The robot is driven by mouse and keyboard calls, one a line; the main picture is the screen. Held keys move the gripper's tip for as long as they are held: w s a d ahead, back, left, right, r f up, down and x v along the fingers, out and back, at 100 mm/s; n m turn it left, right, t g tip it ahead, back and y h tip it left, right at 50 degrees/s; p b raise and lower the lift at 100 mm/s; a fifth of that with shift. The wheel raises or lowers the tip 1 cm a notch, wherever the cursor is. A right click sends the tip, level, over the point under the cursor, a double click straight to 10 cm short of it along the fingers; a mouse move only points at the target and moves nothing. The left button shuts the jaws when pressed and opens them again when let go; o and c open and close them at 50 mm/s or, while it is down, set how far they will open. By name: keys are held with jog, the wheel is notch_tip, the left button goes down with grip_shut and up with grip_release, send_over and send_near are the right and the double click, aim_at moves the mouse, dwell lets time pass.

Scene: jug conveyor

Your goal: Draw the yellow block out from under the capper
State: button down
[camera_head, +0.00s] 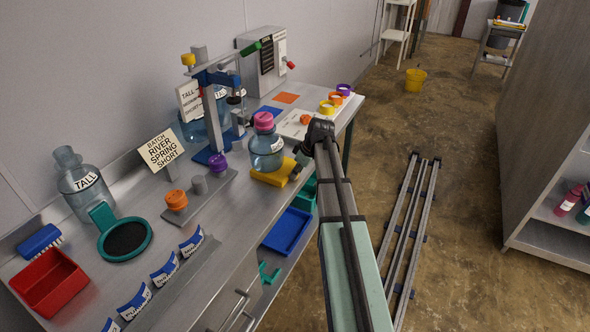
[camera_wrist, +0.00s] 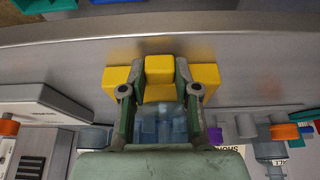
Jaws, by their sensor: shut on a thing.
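The yellow block (camera_head: 279,173) is at the front edge of the steel bench, out in front of the blue capper (camera_head: 222,77). A clear bluish jug with a pink cap (camera_head: 263,121) is upright and appears to stand on the block. My gripper (camera_head: 301,159) reaches in from the right at the block. In the wrist view my gripper (camera_wrist: 152,92) is shut on the middle part of the yellow block (camera_wrist: 158,68), with block parts showing outside both fingers. The jug (camera_wrist: 158,122) shows bluish between the fingers. The exact finger contact is partly hidden in the head view.
A plate with a purple cap (camera_head: 219,163) and an orange cap (camera_head: 175,200) lies left of the jug. A white sheet (camera_head: 293,126) and several coloured rings are beyond. A blue tray (camera_head: 287,230) is below the bench's front edge. The floor to the right is mostly open.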

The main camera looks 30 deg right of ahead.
jog(key=shift+s+d, duration=0.45)
jog(key=shift+s, duration=0.2)
jog(key=c, duration=0.8)
grip_release()
jog(key=shift+o, duration=0.2)
jog(key=shift+r, duration=0.1)
jog(key=v, duration=1.1)
jog(key=shift+r, duration=0.35)
jog(key=shift+s+d, duration=0.1)
jog(key=shift+d, duration=0.05)
